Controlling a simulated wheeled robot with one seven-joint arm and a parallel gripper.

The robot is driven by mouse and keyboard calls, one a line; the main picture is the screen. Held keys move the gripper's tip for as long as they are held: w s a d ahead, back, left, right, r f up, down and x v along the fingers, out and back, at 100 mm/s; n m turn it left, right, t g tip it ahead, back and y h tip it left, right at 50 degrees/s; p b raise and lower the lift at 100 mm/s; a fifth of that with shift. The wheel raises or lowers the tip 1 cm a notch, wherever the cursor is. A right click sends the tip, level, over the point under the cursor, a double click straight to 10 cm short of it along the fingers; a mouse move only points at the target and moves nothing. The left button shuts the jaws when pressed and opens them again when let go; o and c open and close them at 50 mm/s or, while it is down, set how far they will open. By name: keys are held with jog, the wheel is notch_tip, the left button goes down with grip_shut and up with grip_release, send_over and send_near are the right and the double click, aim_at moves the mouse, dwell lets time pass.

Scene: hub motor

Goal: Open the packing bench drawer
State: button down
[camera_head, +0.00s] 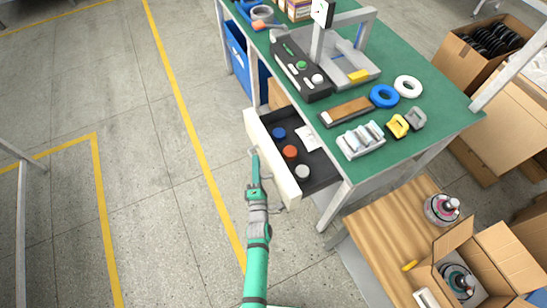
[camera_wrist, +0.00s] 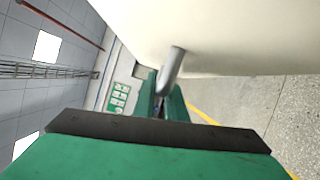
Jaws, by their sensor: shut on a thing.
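The packing bench (camera_head: 440,112) has a green top and light legs. Its drawer (camera_head: 272,158) is pulled out from under the bench, and its dark inside shows blue, orange and white round items and a white paper. The drawer's cream front panel also fills the top of the wrist view (camera_wrist: 230,35). My gripper (camera_head: 254,158) is at the outer face of this front. In the wrist view my gripper (camera_wrist: 162,108) is shut on the grey metal drawer handle (camera_wrist: 172,68). The far end of the handle is hidden.
Floor left of the drawer is clear.

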jog(key=shift+s+a, duration=0.6)
jog(key=shift+a, duration=0.3)
jog(key=shift+s+a, duration=0.55)
jog(key=shift+a, duration=0.35)
jog(key=c, duration=1.8)
grip_release()
jog(key=s, duration=0.3)
jog(key=s+d, duration=0.1)
jog(key=s, duration=0.6)
jog(key=shift+s+d+f, duration=0.35)
jog(key=shift+f, duration=0.05)
jog(key=s+d+r+m+g+h, duration=0.1)
jog(key=s+d+r+m, duration=0.3)
jog(key=s+r+m, duration=0.2)
jog(key=s+d+r+m+g+h, duration=0.1)
jog(key=s+d+r+m, duration=0.3)
jog(key=s+m, duration=0.4)
jog(key=s+d+r+m+g+h, duration=0.1)
jog(key=s+d+r+m, duration=0.4)
jog(key=s, duration=0.5)
jog(key=shift+s+r+m, duration=0.15)
jog(key=shift+r+m, duration=0.55)
jog(key=shift+s+r+m, duration=0.15)
jog(key=shift+r+m, duration=0.5)
jog(key=shift+m, duration=0.05)
